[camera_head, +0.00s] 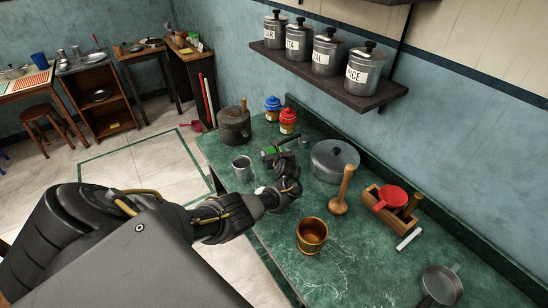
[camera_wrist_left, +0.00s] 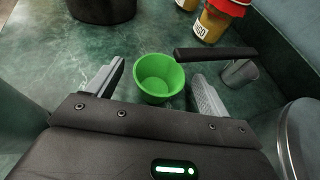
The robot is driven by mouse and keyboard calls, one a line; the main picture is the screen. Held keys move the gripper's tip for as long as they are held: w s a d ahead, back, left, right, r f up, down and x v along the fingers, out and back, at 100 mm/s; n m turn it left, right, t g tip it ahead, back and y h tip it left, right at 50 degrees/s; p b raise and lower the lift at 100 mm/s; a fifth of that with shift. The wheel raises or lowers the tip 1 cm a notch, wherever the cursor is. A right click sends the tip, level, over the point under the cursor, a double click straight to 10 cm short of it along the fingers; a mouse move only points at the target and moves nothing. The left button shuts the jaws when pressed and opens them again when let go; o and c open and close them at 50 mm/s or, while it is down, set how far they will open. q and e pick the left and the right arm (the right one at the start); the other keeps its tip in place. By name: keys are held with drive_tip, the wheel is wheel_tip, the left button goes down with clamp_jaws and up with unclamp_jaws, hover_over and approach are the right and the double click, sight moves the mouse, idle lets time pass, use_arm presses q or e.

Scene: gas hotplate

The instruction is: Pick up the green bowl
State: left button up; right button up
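The green bowl (camera_wrist_left: 158,78) stands upright on the green counter and shows whole in the left wrist view, ahead of and between my finger tips. In the head view only a small part of the green bowl (camera_head: 269,151) shows, behind my left gripper (camera_head: 278,157). My left gripper (camera_wrist_left: 158,88) is open, with one finger to each side of the bowl in the wrist view. I see no contact between the fingers and the bowl. My right gripper is not in view.
A metal mug (camera_head: 242,168), a dark pot (camera_head: 234,126) and a lidded grey pot (camera_head: 334,160) stand around the bowl. Red-lidded (camera_head: 288,121) and blue-lidded (camera_head: 272,108) jars are behind. A dark handle (camera_wrist_left: 215,53) lies close to the bowl. A brass cup (camera_head: 312,236) stands nearer.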

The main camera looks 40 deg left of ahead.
use_arm(q)
drive_tip(key=c, duration=1)
drive_tip(key=shift+r, duration=0.1)
drive_tip(key=shift+d+r, duration=0.1)
drive_tip(key=shift+r, duration=0.45)
drive_tip(key=v, duration=0.4)
drive_tip(key=shift+s+f+p, duration=0.15)
drive_tip(key=shift+f+p, duration=0.2)
drive_tip(key=shift+p, duration=0.05)
wheel_tip(320, 180, up, 13)
drive_tip(key=shift+f+p, duration=0.1)
drive_tip(key=shift+p, duration=1.05)
